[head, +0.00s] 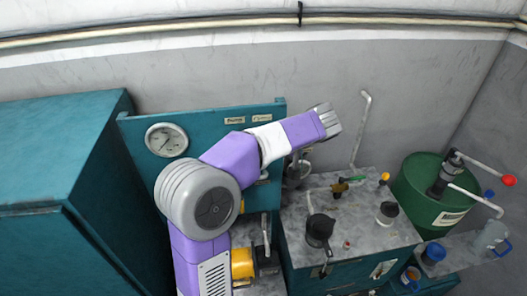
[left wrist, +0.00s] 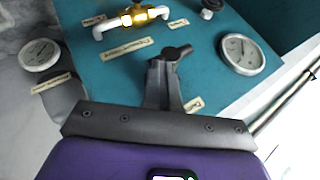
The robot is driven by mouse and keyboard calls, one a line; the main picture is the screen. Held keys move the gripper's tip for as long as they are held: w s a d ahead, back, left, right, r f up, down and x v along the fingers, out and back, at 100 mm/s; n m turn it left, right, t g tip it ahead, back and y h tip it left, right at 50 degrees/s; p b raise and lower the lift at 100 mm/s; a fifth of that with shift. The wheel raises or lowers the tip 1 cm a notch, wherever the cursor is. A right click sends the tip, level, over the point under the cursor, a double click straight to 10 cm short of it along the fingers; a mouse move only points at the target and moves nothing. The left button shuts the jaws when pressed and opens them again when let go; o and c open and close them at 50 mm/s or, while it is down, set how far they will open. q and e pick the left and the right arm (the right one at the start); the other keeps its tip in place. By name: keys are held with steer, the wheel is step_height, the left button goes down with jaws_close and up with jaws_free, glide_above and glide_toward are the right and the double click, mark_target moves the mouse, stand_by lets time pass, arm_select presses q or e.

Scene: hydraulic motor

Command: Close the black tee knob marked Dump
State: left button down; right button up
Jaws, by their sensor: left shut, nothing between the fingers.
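In the left wrist view, a dark tee-shaped knob (left wrist: 177,52) stands out from the teal panel (left wrist: 120,75), right at the tips of my left gripper (left wrist: 158,66). The fingers are shut with nothing between them. I cannot tell whether they touch the knob. My right gripper is not in view.
A white pipe with a brass valve (left wrist: 135,15) and another dark knob (left wrist: 209,12) are near. In the head view, a teal cabinet (head: 50,150), marble-topped tank (head: 350,205) and green drum (head: 415,185) stand around.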

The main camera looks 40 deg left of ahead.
stand_by(0.5)
arm_select(q)
steer(key=w+d+f+p+v, duration=0.1)
steer(key=p+v, duration=0.1)
steer(key=v, duration=1)
steer(key=shift+w, duration=0.3)
steer(key=w+d+f+m+h+b, duration=0.1)
steer(key=d+f+m+h+b, duration=0.15)
steer(key=f, duration=0.95)
steer(key=w+d+f+m+h+b, duration=0.1)
steer(key=d+f+m+b, duration=0.2)
steer(key=f, duration=0.9)
steer(key=w+d+f+m+h+b, duration=0.15)
steer(key=d+f, duration=0.25)
steer(key=f, duration=0.8)
steer(key=s+d+f+h+b, duration=0.2)
steer(key=s+f, duration=0.4)
steer(key=f, duration=0.4)
steer(key=s+d+f+n+t+h+b, duration=0.1)
steer(key=s+d+f+h+b, duration=0.2)
steer(key=s+f, duration=0.4)
steer(key=s+d+f+t+h+b, duration=0.1)
steer(key=s+d+f+b, duration=0.3)
steer(key=f, duration=1.1)
steer(key=s+d+h, duration=0.1)
steer(key=s+d, duration=0.1)
steer(key=s, duration=0.1)
steer(key=shift+s+d+f+h+b, duration=0.2)
steer(key=shift+d+f+h+b, duration=0.1)
steer(key=shift+h+b, duration=0.1)
